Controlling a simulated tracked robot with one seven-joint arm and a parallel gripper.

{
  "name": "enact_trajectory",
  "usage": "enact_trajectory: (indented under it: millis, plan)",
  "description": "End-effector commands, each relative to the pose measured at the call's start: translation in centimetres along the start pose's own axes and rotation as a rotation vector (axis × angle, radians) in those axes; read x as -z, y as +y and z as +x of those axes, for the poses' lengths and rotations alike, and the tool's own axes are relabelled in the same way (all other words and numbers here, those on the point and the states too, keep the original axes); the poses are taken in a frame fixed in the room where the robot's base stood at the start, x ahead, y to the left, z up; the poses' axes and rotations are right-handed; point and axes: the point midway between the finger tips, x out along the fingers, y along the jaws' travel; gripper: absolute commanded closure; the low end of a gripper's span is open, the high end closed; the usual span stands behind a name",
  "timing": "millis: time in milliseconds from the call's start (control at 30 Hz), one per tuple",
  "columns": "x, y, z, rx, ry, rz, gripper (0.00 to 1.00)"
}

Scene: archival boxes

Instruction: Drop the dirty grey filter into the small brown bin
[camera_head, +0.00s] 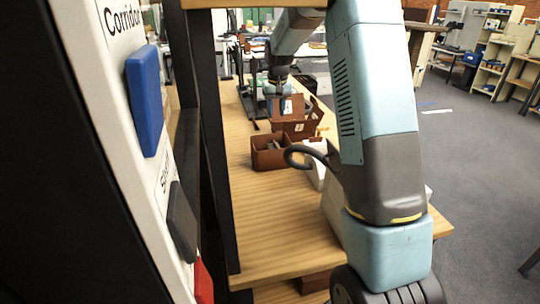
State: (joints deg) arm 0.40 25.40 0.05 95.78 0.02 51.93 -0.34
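A small brown open box (258,160), likely the bin, stands on the wooden table. Something greyish shows inside it, too small to identify. A second brown box (290,130) with a raised lid stands just behind it. My gripper (282,104) points down at the far end of my arm, over or just behind the lidded box. It is small and partly hidden by the box, so I cannot tell whether its fingers are open or hold anything. I cannot make out the dirty grey filter for certain.
The wooden table (275,220) is bare in front of the boxes. A white object (318,172) stands right of the small box, partly behind my arm. A panel (110,110) with blue, grey and red blocks fills the left. Shelves (495,60) stand at the back right.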

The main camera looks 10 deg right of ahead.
Motion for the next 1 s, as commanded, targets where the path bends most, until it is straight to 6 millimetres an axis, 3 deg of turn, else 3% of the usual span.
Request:
enact_trajectory:
  millis: [500,733,1000]
  plan:
    - [0.0,0.0,-9.7,0.0,0.002,0.0,0.65]
    - [0.1,0.0,-11.9,0.0,0.0,0.0,0.65]
    - [0.0,0.0,-12.3,0.0,-0.001,0.0,0.65]
